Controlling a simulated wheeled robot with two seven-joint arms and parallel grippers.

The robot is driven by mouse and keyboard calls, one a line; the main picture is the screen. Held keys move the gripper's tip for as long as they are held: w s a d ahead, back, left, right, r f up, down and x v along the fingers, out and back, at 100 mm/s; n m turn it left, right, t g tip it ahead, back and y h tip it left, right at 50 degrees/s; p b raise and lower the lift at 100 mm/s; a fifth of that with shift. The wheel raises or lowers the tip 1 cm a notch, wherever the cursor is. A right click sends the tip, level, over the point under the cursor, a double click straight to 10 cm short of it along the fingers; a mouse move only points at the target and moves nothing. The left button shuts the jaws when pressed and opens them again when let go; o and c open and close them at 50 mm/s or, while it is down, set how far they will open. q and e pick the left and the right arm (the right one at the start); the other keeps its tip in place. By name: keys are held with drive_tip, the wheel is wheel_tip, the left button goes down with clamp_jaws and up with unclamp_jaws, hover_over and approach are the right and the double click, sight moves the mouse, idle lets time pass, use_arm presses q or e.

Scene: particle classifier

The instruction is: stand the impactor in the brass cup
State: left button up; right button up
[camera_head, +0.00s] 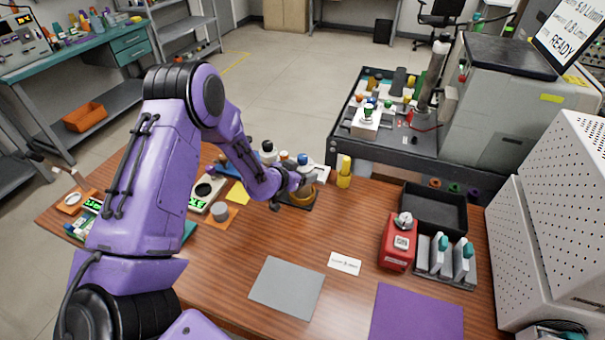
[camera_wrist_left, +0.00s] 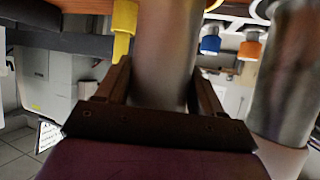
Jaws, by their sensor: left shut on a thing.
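The impactor, a grey metal cylinder (camera_head: 308,174), stands roughly upright at the far middle of the wooden table. My left gripper (camera_head: 297,182) reaches it from the left and is shut on it. In the left wrist view, the two dark fingers (camera_wrist_left: 160,92) sit on either side of the metal cylinder (camera_wrist_left: 166,50). The brass cup (camera_head: 302,199) shows just below the gripper, on a dark base. The impactor's lower end is at or over the cup; I cannot tell whether it is inside. My right gripper is not in view.
A red device (camera_head: 398,243) and a black tray (camera_head: 434,207) are at the right. The grey mat (camera_head: 287,287) and purple mat (camera_head: 417,315) are bare.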

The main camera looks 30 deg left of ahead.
use_arm(q)
drive_tip(key=shift+f, duration=0.65)
drive_tip(key=o, duration=1.6)
drive_tip(key=shift+f, duration=0.1)
drive_tip(key=shift+c, duration=0.2)
drive_tip(key=shift+r, duration=0.35)
drive_tip(key=v, duration=1.2)
drive_tip(key=shift+b, duration=0.45)
drive_tip(key=shift+a+f, duration=0.1)
drive_tip(key=shift+f, duration=0.05)
